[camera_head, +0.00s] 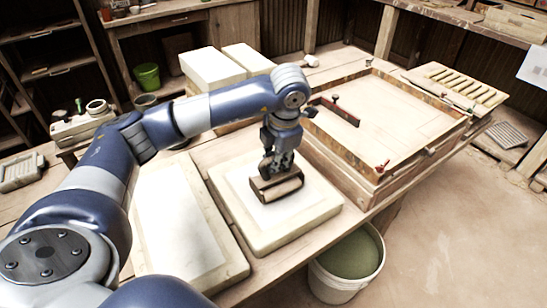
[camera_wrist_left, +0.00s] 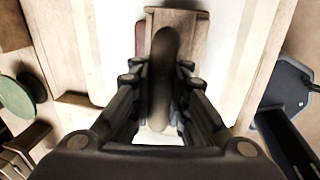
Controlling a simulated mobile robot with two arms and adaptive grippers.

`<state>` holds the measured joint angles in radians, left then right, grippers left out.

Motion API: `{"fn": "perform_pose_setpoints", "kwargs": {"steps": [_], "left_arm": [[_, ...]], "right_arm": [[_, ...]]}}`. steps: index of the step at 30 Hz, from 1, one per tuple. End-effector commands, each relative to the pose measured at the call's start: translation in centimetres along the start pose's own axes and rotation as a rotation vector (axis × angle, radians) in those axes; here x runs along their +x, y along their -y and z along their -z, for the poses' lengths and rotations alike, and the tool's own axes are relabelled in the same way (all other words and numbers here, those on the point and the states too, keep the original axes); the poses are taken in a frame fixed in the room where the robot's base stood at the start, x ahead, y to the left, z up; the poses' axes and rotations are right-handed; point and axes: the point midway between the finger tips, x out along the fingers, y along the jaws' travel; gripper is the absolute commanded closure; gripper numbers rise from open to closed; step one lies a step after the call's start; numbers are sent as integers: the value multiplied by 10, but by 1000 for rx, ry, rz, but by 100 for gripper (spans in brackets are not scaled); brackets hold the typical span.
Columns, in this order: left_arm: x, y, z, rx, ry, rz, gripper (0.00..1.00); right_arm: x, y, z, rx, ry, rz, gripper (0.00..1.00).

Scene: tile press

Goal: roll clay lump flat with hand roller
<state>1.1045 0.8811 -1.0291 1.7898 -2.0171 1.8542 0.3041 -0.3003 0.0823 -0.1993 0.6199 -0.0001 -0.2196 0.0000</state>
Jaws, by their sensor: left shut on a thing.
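My left gripper (camera_head: 277,170) points down over a pale square slab (camera_head: 255,240) with a whiter sheet (camera_head: 236,180) on top. It is shut on the hand roller (camera_head: 277,188), a brown wooden tool with a lighter front part, low over the sheet. I cannot tell whether the roller touches what is below. In the left wrist view my gripper's dark fingers (camera_wrist_left: 160,100) stand on both sides of the roller's dark brown handle (camera_wrist_left: 165,48). I cannot make out a separate clay lump; the roller and gripper hide part of the sheet. My right gripper is not in view.
A second pale slab (camera_head: 180,225) lies left of the square one. White blocks (camera_head: 212,68) are behind. A bucket (camera_head: 347,262) stands below the table's edge.

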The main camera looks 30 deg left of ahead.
Motion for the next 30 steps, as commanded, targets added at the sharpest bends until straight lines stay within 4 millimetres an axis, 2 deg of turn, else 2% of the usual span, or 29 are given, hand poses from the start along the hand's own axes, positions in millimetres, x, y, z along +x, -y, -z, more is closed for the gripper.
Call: {"fn": "perform_pose_setpoints", "kwargs": {"steps": [20,30], "left_arm": [[7,-27,1,0,-5,3,100],[8,-47,0,-1,-1,2,100]], "right_arm": [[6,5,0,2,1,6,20],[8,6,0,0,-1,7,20]]}}
